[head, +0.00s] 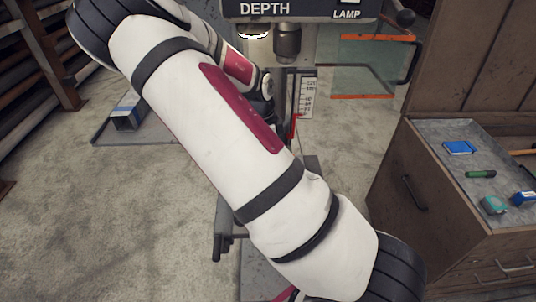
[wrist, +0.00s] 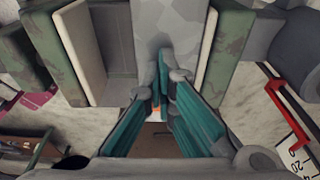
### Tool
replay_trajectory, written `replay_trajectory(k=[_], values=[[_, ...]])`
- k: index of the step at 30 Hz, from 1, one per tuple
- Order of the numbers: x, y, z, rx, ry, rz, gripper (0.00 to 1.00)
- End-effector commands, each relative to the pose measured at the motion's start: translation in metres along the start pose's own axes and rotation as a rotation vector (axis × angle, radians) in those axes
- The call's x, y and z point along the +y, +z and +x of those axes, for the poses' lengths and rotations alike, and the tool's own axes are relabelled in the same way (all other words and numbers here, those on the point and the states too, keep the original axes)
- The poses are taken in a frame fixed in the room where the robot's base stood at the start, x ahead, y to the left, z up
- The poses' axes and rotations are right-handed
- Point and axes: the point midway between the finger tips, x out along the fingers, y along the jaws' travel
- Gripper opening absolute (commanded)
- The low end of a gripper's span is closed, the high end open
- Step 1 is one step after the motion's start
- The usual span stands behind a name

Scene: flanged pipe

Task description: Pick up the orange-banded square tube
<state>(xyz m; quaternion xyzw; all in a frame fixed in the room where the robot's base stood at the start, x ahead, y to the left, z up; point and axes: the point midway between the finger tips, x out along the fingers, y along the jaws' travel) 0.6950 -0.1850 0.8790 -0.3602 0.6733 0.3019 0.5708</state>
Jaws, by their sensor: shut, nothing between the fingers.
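My gripper (wrist: 165,85) shows in the wrist view, its teal-padded fingers brought together with nothing held. A mottled grey bar (wrist: 170,22) lies just ahead of the fingertips, between green blocks with pale plates. I cannot tell whether the bar is the square tube. A small orange patch (wrist: 157,110) shows in the narrow gap between the fingers. I cannot tell whether it is the tube's band. In the head view my arm crosses the middle and hides the gripper and the area behind it. No orange-banded tube can be made out there.
A machine head (head: 290,10) marked DEPTH and LAMP stands ahead, with a scale (head: 305,97) below. A clear guard has orange edges (head: 365,38). A drawer cabinet (head: 425,190) with small tools stands right.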

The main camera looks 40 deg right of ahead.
Motion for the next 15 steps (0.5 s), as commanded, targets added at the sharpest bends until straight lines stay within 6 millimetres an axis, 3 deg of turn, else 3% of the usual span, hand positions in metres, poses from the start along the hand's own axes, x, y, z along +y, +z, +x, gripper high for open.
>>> replay_trajectory(k=[10,15], values=[[0.004,0.000,0.006,0.007,0.010,0.001,0.00],[0.004,0.019,0.004,0.005,0.012,-0.004,0.00]])
